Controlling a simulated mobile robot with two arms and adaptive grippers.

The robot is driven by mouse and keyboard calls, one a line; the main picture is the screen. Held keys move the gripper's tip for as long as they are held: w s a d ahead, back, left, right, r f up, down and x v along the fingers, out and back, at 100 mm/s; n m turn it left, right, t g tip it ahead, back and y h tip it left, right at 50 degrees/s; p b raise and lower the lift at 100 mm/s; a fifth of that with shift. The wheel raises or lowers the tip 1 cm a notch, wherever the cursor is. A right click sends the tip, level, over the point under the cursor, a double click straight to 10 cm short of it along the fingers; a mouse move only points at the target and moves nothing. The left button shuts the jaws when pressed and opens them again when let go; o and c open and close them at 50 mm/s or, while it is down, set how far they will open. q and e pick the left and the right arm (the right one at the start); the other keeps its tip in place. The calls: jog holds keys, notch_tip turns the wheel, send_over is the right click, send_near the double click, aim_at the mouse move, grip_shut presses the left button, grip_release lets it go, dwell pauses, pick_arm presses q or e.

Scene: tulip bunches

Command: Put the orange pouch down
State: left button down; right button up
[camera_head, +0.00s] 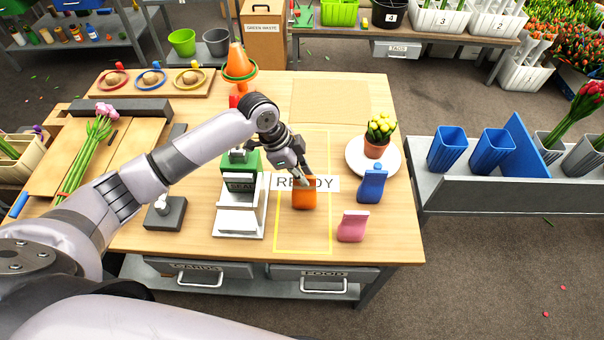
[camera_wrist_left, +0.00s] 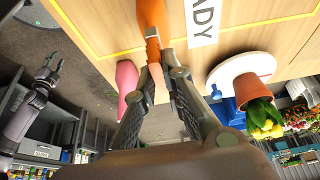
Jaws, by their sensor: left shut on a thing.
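The orange pouch (camera_head: 304,198) is within the yellow outline (camera_head: 329,225) on the table, in front of the READY label (camera_head: 325,183). My left gripper (camera_head: 304,181) is shut on its top from above. In the left wrist view the orange pouch (camera_wrist_left: 152,14) shows between the fingertips (camera_wrist_left: 156,50). I cannot tell whether its base touches the table. My right gripper (camera_wrist_left: 47,72) shows at the left of the wrist view, fingers apart and empty, away from the pouch.
A pink pouch (camera_head: 352,226) and a blue pouch (camera_head: 372,184) stand to the right. Behind them a potted yellow plant (camera_head: 377,140) stands on a white plate (camera_head: 358,166). A white and green stand (camera_head: 240,205) is close on the left. The outline's front part is clear.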

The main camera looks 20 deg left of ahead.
pick_arm(q)
jog(key=shift+f, duration=0.5)
jog(key=c, duration=1.7)
grip_release()
pick_arm(e)
jog(key=shift+a, duration=0.35)
jog(key=shift+d, duration=0.1)
